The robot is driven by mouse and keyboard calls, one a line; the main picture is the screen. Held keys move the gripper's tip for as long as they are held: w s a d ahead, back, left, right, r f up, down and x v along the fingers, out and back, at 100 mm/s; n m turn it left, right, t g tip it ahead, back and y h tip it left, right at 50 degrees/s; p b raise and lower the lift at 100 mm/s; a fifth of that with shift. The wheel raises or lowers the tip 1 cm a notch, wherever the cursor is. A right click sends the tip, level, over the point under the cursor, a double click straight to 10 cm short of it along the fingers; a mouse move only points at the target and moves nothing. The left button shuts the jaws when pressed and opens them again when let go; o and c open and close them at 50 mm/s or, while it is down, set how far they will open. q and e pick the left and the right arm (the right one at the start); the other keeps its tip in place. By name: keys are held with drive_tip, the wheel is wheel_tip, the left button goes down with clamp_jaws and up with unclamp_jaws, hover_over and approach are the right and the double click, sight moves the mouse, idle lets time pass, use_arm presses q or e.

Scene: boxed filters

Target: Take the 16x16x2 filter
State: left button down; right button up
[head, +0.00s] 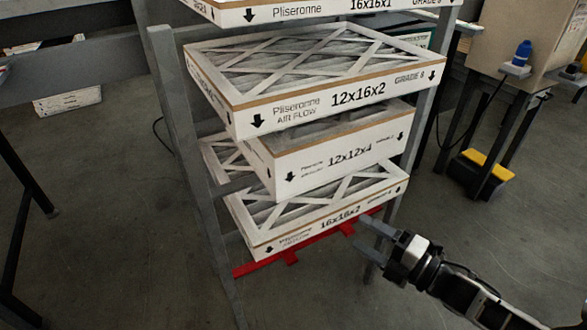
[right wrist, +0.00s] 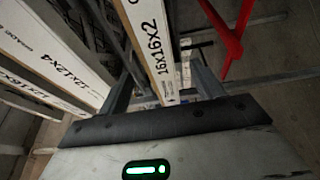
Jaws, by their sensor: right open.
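The 16x16x2 filter (head: 330,216) is a white, cardboard-edged filter with a cross-braced top, on the lowest visible level of the rack in the head view. Its labelled edge (right wrist: 150,45) also shows in the right wrist view. My right gripper (head: 368,238) is open, near the filter's right front corner. In the wrist view its two fingers (right wrist: 163,85) stand on either side of the filter's edge in the picture. I cannot tell whether they touch it. My left gripper is not in view.
A 12x12x4 filter (head: 340,153) sits just above, partly covering the 16x16x2 filter's back. A 12x16x2 filter (head: 330,101) and a 16x16x1 filter (head: 330,10) are higher. Grey rack posts (head: 182,130) flank the stack. A red frame (head: 265,266) lies below.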

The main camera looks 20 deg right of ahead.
sight(323, 208)
drive_tip(key=b+x, duration=0.1)
drive_tip(key=x, duration=0.5)
drive_tip(key=shift+w, duration=0.2)
drive_tip(key=b+x, duration=0.1)
drive_tip(key=x, duration=0.3)
drive_tip(key=shift+w+r, duration=0.1)
drive_tip(key=shift+w, duration=0.15)
drive_tip(key=shift+w+a, duration=0.2)
drive_tip(key=shift+w, duration=0.25)
drive_tip(key=c, duration=1.2)
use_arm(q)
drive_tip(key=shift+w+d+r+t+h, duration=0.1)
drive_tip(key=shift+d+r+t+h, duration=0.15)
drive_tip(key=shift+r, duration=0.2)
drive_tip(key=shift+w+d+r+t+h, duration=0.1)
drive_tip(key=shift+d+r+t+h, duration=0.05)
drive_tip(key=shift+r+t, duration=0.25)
use_arm(e)
drive_tip(key=shift+r, duration=0.1)
